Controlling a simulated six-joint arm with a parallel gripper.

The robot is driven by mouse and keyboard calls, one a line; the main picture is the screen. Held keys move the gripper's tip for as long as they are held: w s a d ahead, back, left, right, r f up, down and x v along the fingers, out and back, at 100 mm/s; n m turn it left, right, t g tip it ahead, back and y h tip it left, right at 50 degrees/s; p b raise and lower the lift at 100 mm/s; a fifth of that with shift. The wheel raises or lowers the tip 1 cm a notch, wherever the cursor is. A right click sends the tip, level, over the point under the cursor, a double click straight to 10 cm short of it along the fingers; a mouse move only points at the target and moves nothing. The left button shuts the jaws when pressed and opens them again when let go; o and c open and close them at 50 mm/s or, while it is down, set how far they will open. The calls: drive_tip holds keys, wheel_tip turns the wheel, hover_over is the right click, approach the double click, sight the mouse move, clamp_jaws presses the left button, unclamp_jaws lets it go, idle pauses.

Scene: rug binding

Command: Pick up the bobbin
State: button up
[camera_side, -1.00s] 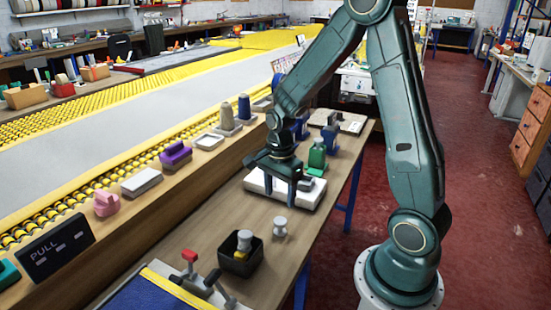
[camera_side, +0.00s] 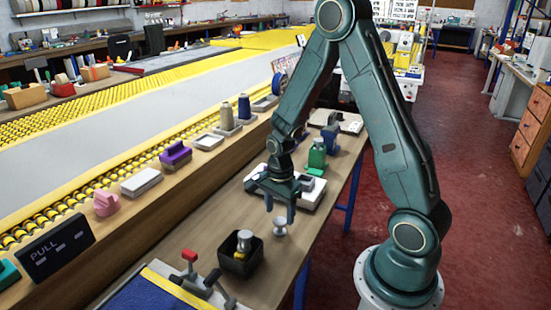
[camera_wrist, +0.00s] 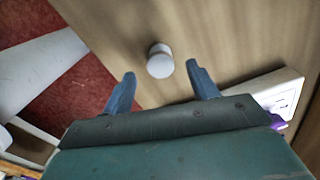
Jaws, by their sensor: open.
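A small silver-white bobbin (camera_side: 280,226) stands upright on the wooden bench, just right of a black box. In the wrist view the bobbin (camera_wrist: 160,61) sits beyond the fingertips, roughly midway between them. My gripper (camera_side: 280,210) is just above the bobbin in the side view, fingers pointing down. The fingers are spread and empty, and they also show in the wrist view (camera_wrist: 162,75). I cannot tell the exact gap in height between fingertips and bobbin.
The black box (camera_side: 240,266) left of the bobbin holds a yellow-and-silver bobbin (camera_side: 243,243). A red-knobbed lever (camera_side: 189,257) stands at the front.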

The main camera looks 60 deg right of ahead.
sight(280, 221)
drive_tip(key=shift+f, duration=1.95)
drive_tip(key=shift+c, duration=0.5)
drive_tip(key=c, duration=1)
